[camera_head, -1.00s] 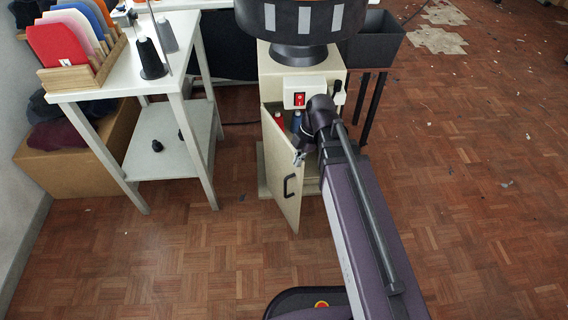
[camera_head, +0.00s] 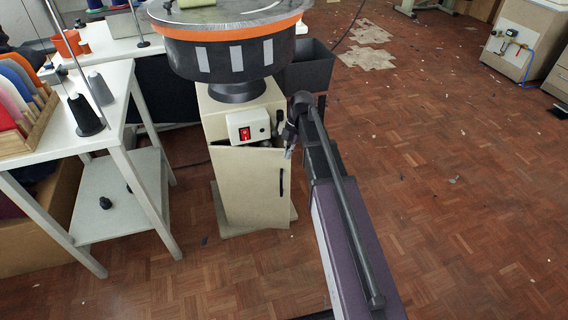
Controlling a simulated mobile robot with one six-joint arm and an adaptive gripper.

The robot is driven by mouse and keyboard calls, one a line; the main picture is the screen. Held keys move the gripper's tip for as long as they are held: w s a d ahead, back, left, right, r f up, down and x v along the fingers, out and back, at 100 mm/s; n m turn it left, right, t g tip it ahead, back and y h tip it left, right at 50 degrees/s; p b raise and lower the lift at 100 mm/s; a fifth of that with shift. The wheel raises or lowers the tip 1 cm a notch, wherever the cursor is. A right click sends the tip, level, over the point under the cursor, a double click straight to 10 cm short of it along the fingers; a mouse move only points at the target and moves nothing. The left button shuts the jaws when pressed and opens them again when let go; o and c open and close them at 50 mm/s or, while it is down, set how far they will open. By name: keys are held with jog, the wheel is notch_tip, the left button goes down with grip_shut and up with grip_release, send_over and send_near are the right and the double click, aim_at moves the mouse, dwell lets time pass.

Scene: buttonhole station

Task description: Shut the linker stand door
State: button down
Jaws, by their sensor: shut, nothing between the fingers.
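The linker stand (camera_head: 209,110) is a cream cabinet under a large round dark machine head with an orange rim. Its cream door (camera_head: 248,188) now lies across the front, close to the frame. A dark gap shows along the door's top edge, so it looks slightly ajar; I cannot tell how far. The dark bar handle (camera_head: 282,180) is upright near the door's right edge. My gripper (camera_head: 289,153) is shut and empty, at the door's upper right corner, just above the handle. I cannot tell whether it touches the door. The inside of the stand is hidden.
A white table (camera_head: 110,135) with thread cones and a wooden rack stands at the left. A dark bin (camera_head: 308,68) is behind the stand on the right.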

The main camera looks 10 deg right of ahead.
jog(key=shift+w+d, duration=0.25)
jog(key=shift+w, duration=0.45)
jog(key=c, duration=0.7)
grip_release()
jog(key=shift+s+d+f+m+t+b, duration=0.25)
jog(key=shift+d+m+t, duration=0.4)
jog(key=shift+m, duration=1.65)
jog(key=shift+s+d+f+m+t+b, duration=0.25)
jog(key=shift+m+t, duration=0.7)
jog(key=shift+m, duration=1.35)
jog(key=shift+s+d+f+m+t+b, duration=0.15)
jog(key=shift+d+m+t+b, duration=0.45)
jog(key=shift+m, duration=1.7)
jog(key=shift+a, duration=0.15)
jog(key=shift+f, duration=0.2)
jog(key=b+x, duration=1.2)
jog(key=x, duration=0.1)
jog(key=shift+w+a+f, duration=0.15)
jog(key=shift+w, duration=0.1)
